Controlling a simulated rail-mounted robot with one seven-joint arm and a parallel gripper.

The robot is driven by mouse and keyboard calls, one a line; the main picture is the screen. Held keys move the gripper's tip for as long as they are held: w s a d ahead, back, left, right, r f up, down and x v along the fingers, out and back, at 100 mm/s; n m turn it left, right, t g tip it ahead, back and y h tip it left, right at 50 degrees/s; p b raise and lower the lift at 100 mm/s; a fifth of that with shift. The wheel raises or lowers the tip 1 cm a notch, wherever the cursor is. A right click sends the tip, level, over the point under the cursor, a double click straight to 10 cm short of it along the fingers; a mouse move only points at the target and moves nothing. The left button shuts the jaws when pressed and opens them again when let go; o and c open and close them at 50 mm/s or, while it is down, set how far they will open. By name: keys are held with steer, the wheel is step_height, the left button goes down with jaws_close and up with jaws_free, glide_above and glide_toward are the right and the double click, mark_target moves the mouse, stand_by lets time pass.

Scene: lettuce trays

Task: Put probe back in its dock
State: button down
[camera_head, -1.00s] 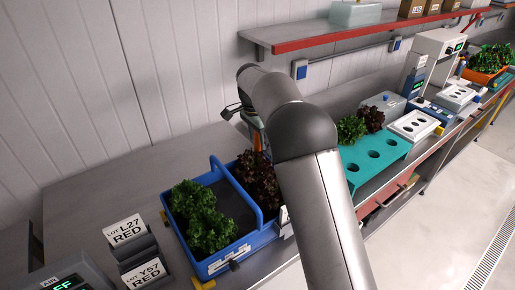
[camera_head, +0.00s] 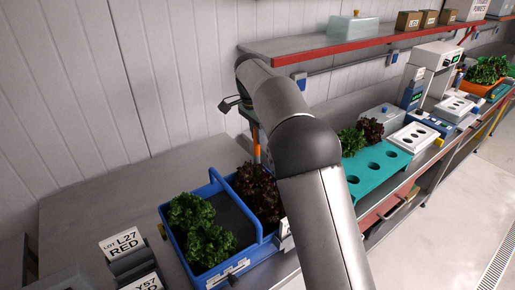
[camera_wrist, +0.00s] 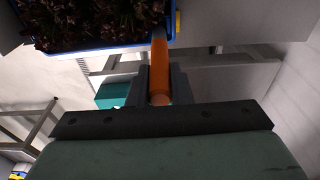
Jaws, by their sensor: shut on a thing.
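The probe is an orange rod (camera_wrist: 160,60), held upright-looking between the two dark fingers of my gripper (camera_wrist: 159,84) in the wrist view. My gripper is shut on it. In the head view a thin orange piece (camera_head: 256,142) shows below my wrist, behind the blue crate, with my arm hiding much of that area. The rod's far end lies beside the crate's edge in the wrist view; its tip is not clear. I cannot pick out the probe's dock with certainty in either view.
The blue crate (camera_head: 243,203) holds green and dark red lettuce. Lot label stands (camera_head: 124,246) are at its left. A teal tray (camera_head: 366,188) with holes stands right of my arm. A red-edged shelf (camera_head: 345,47) runs above.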

step_height(320, 180, up, 5)
steer(key=shift+r+p, duration=0.1)
steer(key=shift+p, duration=0.4)
step_height(320, 180, up, 3)
steer(key=p, duration=0.4)
steer(key=shift+r, duration=1)
